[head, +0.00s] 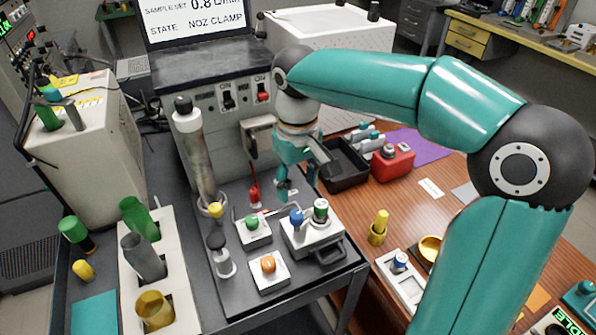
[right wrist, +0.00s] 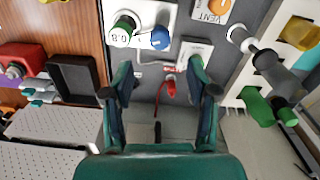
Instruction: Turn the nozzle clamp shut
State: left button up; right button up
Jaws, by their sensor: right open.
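The right gripper (head: 297,185) is open and points down over the grey cart top, in front of the instrument cabinet. In the right wrist view its two fingers (right wrist: 160,72) stand wide apart with nothing between them in grip. A small red-handled part (head: 254,195), which looks like the nozzle clamp, stands left of the gripper in the head view. In the right wrist view this red part (right wrist: 170,89) shows between the fingers, farther off, with thin tubing beside it. I cannot tell its turned position. My left gripper is not in view.
A white valve block (head: 312,238) with blue and green knobs stands close by. A glass column (head: 195,150) rises at the left. A black tray (head: 345,165) and red container (head: 393,160) are at the right. The screen (head: 195,18) reads "NOZ CLAMP".

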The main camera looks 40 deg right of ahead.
jog(key=shift+r, duration=1.45)
notch_tip(320, 180, up, 5)
jog(key=n+p, duration=0.5)
jog(key=n, duration=0.6)
send_over(297, 214)
notch_tip(297, 214, down, 17)
jog(key=shift+f, duration=0.2)
